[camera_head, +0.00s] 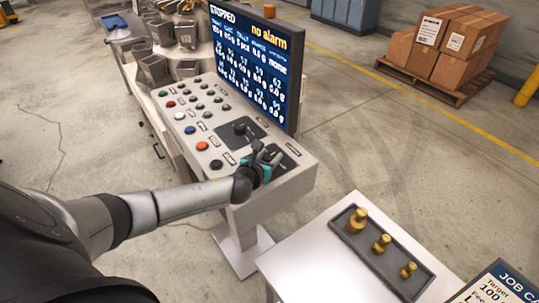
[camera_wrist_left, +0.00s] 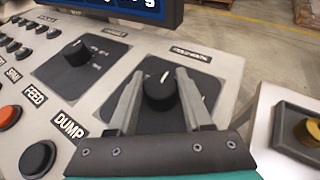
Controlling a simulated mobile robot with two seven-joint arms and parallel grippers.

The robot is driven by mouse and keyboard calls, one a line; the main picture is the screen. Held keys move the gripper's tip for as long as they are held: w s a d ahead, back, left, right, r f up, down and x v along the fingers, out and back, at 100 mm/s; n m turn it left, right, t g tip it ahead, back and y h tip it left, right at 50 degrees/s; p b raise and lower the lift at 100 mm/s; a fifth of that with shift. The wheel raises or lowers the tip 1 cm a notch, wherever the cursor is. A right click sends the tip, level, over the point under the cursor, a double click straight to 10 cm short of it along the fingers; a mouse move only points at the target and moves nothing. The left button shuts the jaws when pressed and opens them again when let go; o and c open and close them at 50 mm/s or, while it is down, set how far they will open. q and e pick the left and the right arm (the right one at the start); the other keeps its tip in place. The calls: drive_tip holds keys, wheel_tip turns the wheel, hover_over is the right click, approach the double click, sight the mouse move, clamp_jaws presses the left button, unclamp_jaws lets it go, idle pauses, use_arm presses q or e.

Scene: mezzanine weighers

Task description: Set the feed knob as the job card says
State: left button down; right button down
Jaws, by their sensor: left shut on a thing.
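My left gripper (camera_head: 262,162) is over the right end of the control console. In the left wrist view its two fingers (camera_wrist_left: 161,72) stand on either side of a black round knob (camera_wrist_left: 160,95) and are shut on it. The knob's white pointer line points up and slightly right in that view. Its label is blurred, so I cannot read it for certain. A second black knob (camera_wrist_left: 76,55) sits to its left, on its own dark plate. The job card (camera_head: 508,284) is cut off at the lower right; "Target" and "100" show. My right gripper is not in view.
The screen (camera_head: 255,60) behind the console reads "STOPPED" and "no alarm". Several buttons (camera_head: 202,146) fill the console's left part. A side table (camera_head: 315,265) carries a tray (camera_head: 395,275) with three brass weights. Boxes on a pallet (camera_head: 440,85) stand far right.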

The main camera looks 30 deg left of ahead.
use_arm(q)
drive_tip(key=n+g+y+p, duration=0.1)
drive_tip(key=n+y, duration=0.1)
drive_tip(key=y, duration=0.1)
drive_tip(key=shift+d+r+n+p, duration=0.1)
drive_tip(key=shift+d+n+p, duration=0.05)
drive_tip(key=shift+n+p, duration=0.25)
drive_tip(key=n+g+y, duration=0.1)
drive_tip(key=n+y, duration=0.1)
drive_tip(key=shift+n+g+y, duration=0.4)
drive_tip(key=n+g+y, duration=0.2)
drive_tip(key=shift+f+n+b, duration=0.2)
drive_tip(key=shift+n+b, duration=0.1)
drive_tip(key=shift+b, duration=0.05)
drive_tip(key=shift+r+n+g+y+b, duration=0.1)
drive_tip(key=shift+n+g+y+b, duration=1)
drive_tip(key=shift+n+g+b, duration=0.4)
drive_tip(key=shift+n+g, duration=0.3)
drive_tip(key=shift+c, duration=1.7)
unclamp_jaws()
